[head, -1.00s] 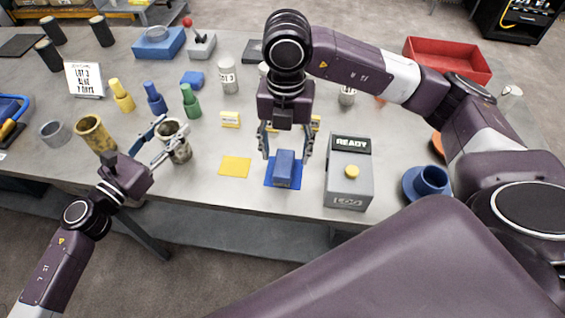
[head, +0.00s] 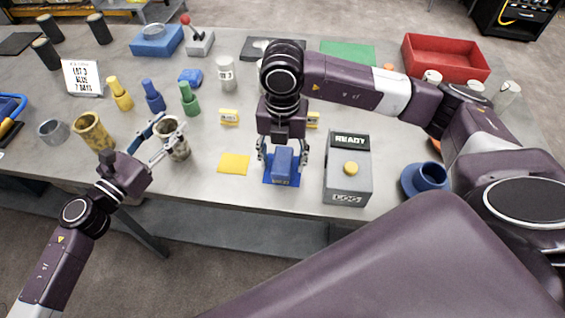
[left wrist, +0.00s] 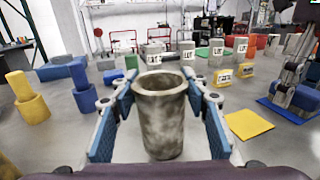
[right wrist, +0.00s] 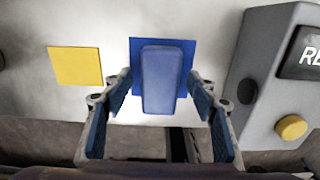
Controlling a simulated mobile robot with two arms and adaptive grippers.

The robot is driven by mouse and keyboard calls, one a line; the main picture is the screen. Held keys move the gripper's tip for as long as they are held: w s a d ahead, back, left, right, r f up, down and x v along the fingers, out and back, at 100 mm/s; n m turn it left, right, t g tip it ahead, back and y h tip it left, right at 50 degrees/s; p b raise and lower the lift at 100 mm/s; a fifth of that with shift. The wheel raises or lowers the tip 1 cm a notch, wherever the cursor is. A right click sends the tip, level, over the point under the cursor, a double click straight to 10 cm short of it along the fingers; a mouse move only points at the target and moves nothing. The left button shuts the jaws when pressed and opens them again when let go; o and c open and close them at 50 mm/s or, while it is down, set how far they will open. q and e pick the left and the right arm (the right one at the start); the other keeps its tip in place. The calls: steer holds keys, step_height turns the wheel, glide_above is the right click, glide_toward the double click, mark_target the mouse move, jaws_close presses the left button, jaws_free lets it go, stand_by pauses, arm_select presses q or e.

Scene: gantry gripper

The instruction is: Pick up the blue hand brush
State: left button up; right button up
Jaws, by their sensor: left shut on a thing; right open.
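Nothing in view is clearly a hand brush. A blue thing with yellow and black parts (head: 10,106) is cut off at the left edge of the head view; I cannot tell what it is. My left gripper (head: 166,138) is shut on a mottled grey cup (left wrist: 160,120), which stands upright between its fingers. My right gripper (head: 282,158) is open above the table's front edge, pointing down. Its fingers are on both sides of a blue block (right wrist: 160,80) lying on a blue mat (right wrist: 188,50). A gap shows between the fingers and the block.
A yellow mat (head: 234,163) lies left of the block. A grey READY box (head: 348,180) stands close on its right. A blue flanged cup (head: 428,178) is further right. A yellowish cup (head: 93,132) and a grey ring (head: 53,132) stand left of the held cup.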

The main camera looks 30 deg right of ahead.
mark_target(283, 159)
steer(key=shift+f, duration=0.2)
steer(key=shift+c, duration=0.7)
steer(key=c, duration=1.3)
steer(key=shift+o, duration=0.2)
step_height(283, 159, up, 11)
steer(key=shift+f, duration=0.2)
steer(key=o, duration=0.6)
steer(key=c, duration=0.3)
